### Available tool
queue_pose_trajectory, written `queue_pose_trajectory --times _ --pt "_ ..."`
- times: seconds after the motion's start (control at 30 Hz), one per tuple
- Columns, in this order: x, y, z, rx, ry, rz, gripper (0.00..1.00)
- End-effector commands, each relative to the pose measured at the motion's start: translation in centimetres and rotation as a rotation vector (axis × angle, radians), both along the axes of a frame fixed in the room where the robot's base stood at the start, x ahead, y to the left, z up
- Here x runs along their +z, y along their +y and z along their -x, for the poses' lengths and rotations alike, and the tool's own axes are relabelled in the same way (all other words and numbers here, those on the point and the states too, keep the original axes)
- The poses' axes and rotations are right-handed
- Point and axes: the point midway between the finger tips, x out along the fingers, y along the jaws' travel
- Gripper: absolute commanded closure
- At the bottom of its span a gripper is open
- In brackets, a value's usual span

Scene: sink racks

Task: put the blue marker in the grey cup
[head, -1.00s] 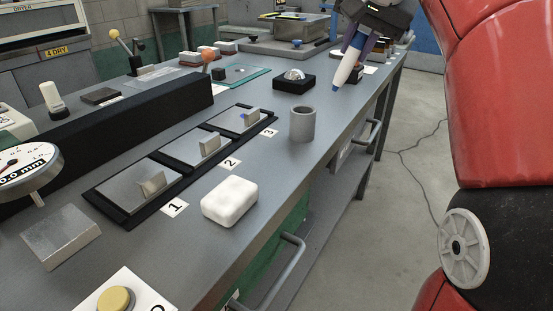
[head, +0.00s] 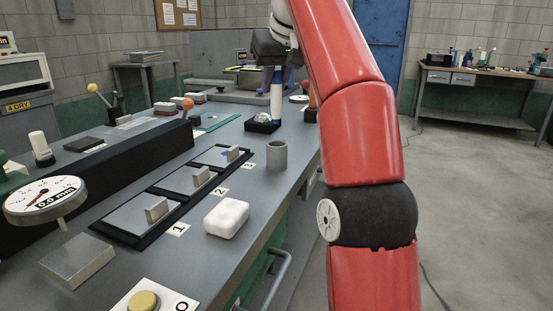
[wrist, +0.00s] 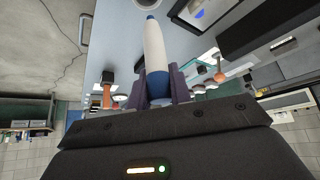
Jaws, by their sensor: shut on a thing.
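The blue marker (head: 276,100) has a white body with blue ends. My gripper (head: 277,80) is shut on it and holds it roughly upright, tip down, above the bench. In the wrist view the marker (wrist: 155,48) stands out from between the purple fingers of my gripper (wrist: 158,88). The grey cup (head: 277,155) stands upright on the bench near its right edge, below the marker in the head view. The cup's rim (wrist: 147,3) is partly in view at the top of the wrist view, near the marker's tip.
A black block with a shiny dome (head: 262,124) is close to the marker in the head view. A white soap-like block (head: 227,217) and a black frame with numbered plates (head: 145,213) lie nearer. The bench's right edge is close to the cup.

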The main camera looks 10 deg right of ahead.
Motion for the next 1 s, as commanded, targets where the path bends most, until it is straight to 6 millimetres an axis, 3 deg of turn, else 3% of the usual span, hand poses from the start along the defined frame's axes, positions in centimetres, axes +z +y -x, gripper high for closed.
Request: queue_pose_trajectory --times 0.67,0.8,1.0 --pt "-6.4 -0.1 0.1 -0.003 0.001 -0.001 1.00" --pt "-8.6 -0.1 0.1 -0.003 0.002 -0.001 1.00" --pt "-9.5 -0.1 0.1 -0.003 -0.001 -0.002 1.00"
